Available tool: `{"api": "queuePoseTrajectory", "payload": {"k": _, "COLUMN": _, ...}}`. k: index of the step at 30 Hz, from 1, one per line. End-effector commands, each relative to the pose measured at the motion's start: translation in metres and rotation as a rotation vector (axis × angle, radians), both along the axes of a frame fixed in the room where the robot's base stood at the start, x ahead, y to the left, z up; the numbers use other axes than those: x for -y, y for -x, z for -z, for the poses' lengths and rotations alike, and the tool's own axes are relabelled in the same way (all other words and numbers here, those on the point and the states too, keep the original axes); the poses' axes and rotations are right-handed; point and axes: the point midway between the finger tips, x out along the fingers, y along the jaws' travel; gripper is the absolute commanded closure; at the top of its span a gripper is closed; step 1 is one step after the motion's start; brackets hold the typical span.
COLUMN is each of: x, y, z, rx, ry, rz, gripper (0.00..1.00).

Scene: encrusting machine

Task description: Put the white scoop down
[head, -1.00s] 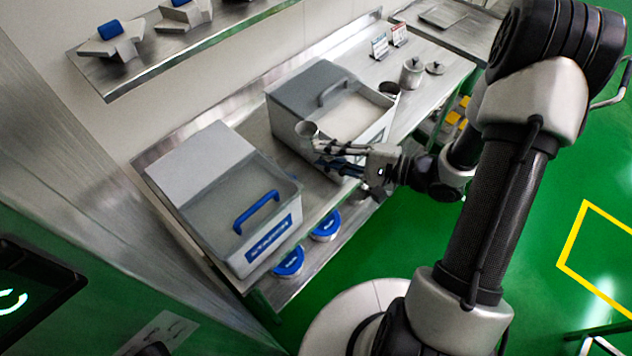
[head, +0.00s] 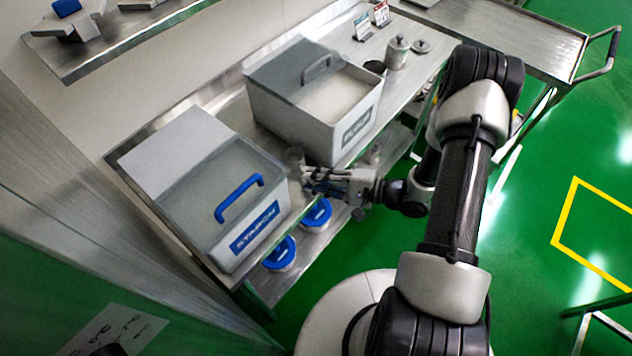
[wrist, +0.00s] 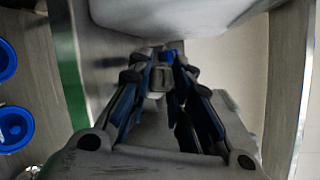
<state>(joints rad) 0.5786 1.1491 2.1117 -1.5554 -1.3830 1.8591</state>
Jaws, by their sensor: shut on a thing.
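My gripper is shut on the scoop and is in front of the gap between the two bins, near the counter's front edge. In the wrist view the fingers (wrist: 165,82) close around a small grey piece, likely the scoop's handle. A large pale rounded shape fills the top there; I cannot tell whether it is the scoop's bowl or a bin. I cannot tell whether the scoop touches the counter.
The starch bin (head: 245,243) with a blue handle stands left of the gripper. A second bin (head: 356,133), open with pale powder inside, stands to the right. Blue-lidded containers (head: 317,214) sit on the lower shelf. A lidded metal pot (head: 397,54) stands farther along the counter.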

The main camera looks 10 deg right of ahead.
Motion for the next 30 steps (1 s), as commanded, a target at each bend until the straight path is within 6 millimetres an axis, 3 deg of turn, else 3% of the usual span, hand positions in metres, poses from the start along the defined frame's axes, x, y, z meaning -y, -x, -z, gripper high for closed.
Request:
{"api": "queuePoseTrajectory", "payload": {"k": 11, "x": 0.0001, "y": -0.0003, "z": 0.0065, "rx": 0.003, "ry": -0.001, "rz": 0.000, "gripper": 1.00}}
{"api": "queuePoseTrajectory", "payload": {"k": 12, "x": 0.0000, "y": -0.0001, "z": 0.0070, "rx": 0.001, "ry": 0.000, "rz": 0.000, "gripper": 0.80}}
{"api": "queuePoseTrajectory", "payload": {"k": 18, "x": 0.0001, "y": -0.0001, "z": 0.0064, "rx": 0.001, "ry": 0.000, "rz": 0.000, "gripper": 0.66}}
{"api": "queuePoseTrajectory", "payload": {"k": 21, "x": 0.0001, "y": -0.0001, "z": 0.0064, "rx": 0.001, "ry": 0.000, "rz": 0.000, "gripper": 0.61}}
{"api": "queuePoseTrajectory", "payload": {"k": 30, "x": 0.0000, "y": -0.0002, "z": 0.0050, "rx": 0.002, "ry": 0.000, "rz": 0.000, "gripper": 0.61}}
